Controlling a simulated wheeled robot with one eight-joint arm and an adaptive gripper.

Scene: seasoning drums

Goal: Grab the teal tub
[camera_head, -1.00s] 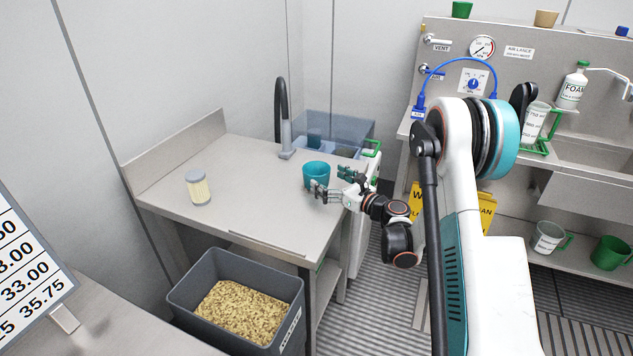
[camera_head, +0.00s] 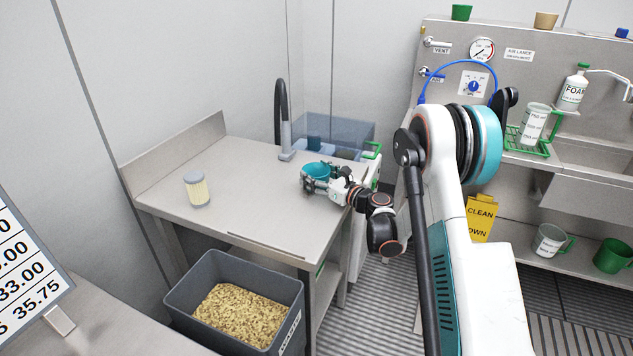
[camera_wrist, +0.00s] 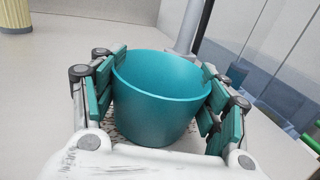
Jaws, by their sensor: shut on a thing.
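The teal tub (camera_head: 317,170) stands upright near the right end of the steel table (camera_head: 262,205). My gripper (camera_head: 321,179) is around it from the right and front, and hides its lower part in the head view. In the wrist view the tub (camera_wrist: 160,100) sits between the two green-padded fingers of my gripper (camera_wrist: 158,95), one on each side, and its open top shows an empty inside. The fingers are shut on its sides. I cannot tell whether its base is off the table.
A pale jar with a grey lid (camera_head: 197,189) stands at the table's left. A black tap (camera_head: 283,125) and a clear blue bin (camera_head: 335,135) are behind the tub. A grey crate of flakes (camera_head: 240,300) is below in front. The table's middle is clear.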

